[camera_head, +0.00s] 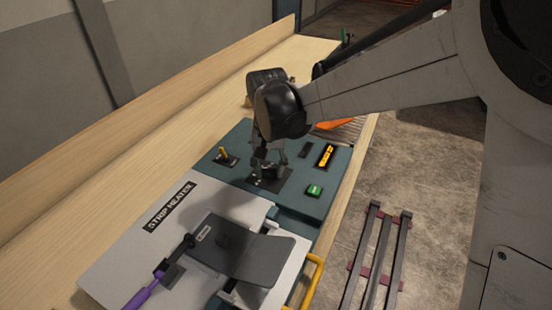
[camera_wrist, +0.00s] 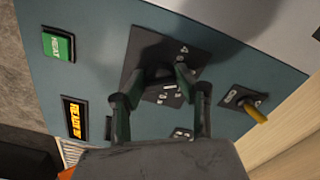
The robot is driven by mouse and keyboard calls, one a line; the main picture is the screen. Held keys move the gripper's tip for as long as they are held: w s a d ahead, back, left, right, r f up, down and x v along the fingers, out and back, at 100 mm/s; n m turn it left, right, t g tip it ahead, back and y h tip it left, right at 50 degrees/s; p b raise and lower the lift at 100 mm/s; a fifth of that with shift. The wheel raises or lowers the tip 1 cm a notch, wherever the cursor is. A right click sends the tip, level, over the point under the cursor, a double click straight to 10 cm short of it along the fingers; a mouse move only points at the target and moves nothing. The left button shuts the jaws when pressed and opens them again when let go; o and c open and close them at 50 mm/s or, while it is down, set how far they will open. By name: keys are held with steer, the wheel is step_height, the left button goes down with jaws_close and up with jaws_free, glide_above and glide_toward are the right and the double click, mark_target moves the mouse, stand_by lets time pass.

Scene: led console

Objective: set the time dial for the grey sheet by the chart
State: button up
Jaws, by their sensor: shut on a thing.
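The time dial is a dark knob (camera_wrist: 158,58) on a black plate with small white numerals around it, in the wrist view. My gripper (camera_wrist: 153,84) is shut on the knob, one finger on each side. In the head view my gripper (camera_head: 268,168) reaches down to the dial's black plate (camera_head: 270,182), and the knob is mostly hidden. The pointer's setting cannot be read. The grey sheet (camera_head: 262,256) lies on the strip heater (camera_head: 125,252) at the front. No chart can be made out in either view.
The teal console (camera_head: 312,208) carries a green button (camera_head: 314,190), a lit yellow-orange display (camera_head: 326,155) and a yellow-tipped lever (camera_head: 224,152). A purple handle (camera_head: 142,298) and a yellow handle (camera_head: 311,282) stand at the heater. Dark rails lie on the floor at right.

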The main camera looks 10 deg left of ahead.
mark_target(268, 169)
steer(key=m+b, duration=0.1)
steer(key=m, duration=0.4)
steer(key=shift+a+m+b, duration=0.1)
steer(key=shift+m+b, duration=0.2)
steer(key=shift+b, duration=0.05)
steer(key=shift+a+m+b, duration=0.1)
steer(key=shift+m+b, duration=0.35)
steer(key=shift+m, duration=1.75)
steer(key=o, duration=1.1)
steer(key=shift+r, duration=0.1)
step_height(268, 169, up, 12)
steer(key=shift+f, duration=0.1)
